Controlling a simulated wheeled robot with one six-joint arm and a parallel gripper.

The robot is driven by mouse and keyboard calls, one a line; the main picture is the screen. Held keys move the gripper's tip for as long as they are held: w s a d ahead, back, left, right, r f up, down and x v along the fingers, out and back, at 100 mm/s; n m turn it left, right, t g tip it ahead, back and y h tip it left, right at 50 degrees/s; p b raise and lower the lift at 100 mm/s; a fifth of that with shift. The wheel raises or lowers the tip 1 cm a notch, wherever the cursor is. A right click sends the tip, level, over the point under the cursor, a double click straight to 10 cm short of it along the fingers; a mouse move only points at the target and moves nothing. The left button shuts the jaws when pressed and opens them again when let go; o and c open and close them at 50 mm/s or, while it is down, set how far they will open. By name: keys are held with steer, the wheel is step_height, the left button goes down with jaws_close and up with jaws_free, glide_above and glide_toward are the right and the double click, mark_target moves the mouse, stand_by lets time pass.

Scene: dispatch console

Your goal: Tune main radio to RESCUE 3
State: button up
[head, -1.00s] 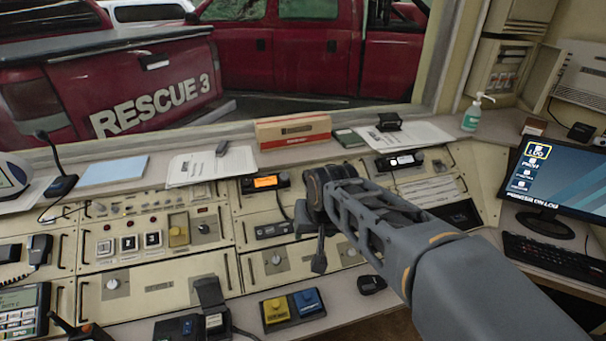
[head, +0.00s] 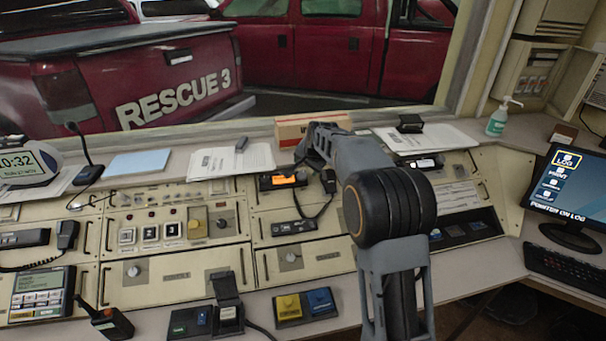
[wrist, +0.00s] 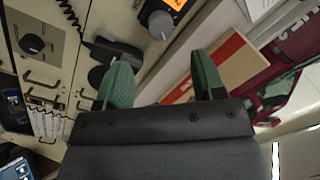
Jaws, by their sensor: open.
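A radio with a lit orange display (head: 283,181) is set in the console's upper panel. Its display text is too small to read. In the wrist view its orange screen (wrist: 178,4) is cut by the top edge, with a dark round knob (wrist: 161,25) beside it. My gripper (wrist: 163,78) is open and empty; its two green fingers point toward the radio and stay apart from the knob. In the head view my arm reaches over the console just right of the radio, and the fingers cannot be made out.
A corded handset (head: 328,182) hangs right of the radio. A red and tan box (head: 292,131) stands on the ledge behind. A second radio with a white display (head: 425,163) sits further right. Papers (head: 230,160) lie on the ledge.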

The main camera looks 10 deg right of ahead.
mark_target(302, 175)
steer(key=p+x, duration=0.1)
steer(key=x, duration=0.7)
steer(key=shift+w+f, duration=0.1)
steer(key=shift+f, duration=0.15)
steer(key=shift+c, duration=0.3)
steer(key=c, duration=0.9)
steer(key=shift+o, duration=0.2)
steer(key=shift+f+n+b, duration=0.1)
steer(key=shift+n+b, duration=0.2)
steer(key=shift+n, duration=1.3)
